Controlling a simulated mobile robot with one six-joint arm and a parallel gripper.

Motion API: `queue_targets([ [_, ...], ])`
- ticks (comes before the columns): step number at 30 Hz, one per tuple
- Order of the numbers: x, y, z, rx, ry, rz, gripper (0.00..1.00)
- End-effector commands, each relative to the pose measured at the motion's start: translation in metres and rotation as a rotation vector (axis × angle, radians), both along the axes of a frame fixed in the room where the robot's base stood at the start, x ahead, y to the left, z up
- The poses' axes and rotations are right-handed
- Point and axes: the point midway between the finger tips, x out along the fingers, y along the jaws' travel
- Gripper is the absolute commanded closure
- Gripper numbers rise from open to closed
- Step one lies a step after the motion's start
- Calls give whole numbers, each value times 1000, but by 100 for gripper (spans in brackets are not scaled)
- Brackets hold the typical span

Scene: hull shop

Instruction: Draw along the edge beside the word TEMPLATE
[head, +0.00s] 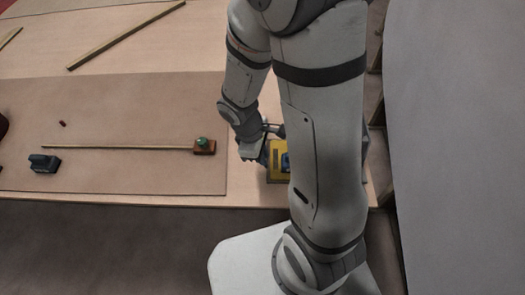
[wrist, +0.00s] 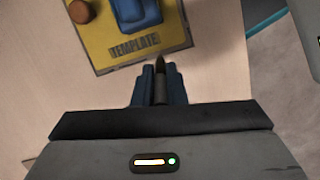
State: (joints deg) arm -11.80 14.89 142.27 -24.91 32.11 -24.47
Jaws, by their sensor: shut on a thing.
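A yellow template plate (wrist: 105,50) with the word TEMPLATE (wrist: 135,46) near its edge lies on the pale bench top. A blue block-like part (wrist: 135,14) and a brown round knob (wrist: 81,11) sit on it. My gripper (wrist: 160,90) is shut on a dark, pointed pencil-like marker (wrist: 160,67), its tip close to the lettered edge and right of the word. I cannot tell whether the tip touches the surface. In the head view the yellow plate (head: 275,172) is partly hidden by my arm, with my gripper (head: 258,155) at its left.
A brown board (head: 120,100) covers the bench at left. A wooden strip (head: 125,36) lies behind. The bench's front edge is close.

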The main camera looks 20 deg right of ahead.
Motion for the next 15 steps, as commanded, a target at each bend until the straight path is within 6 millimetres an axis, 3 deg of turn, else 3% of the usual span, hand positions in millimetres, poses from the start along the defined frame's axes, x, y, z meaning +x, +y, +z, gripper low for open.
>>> queue_targets([
  [15,-14,4,0,0,1,0,100],
])
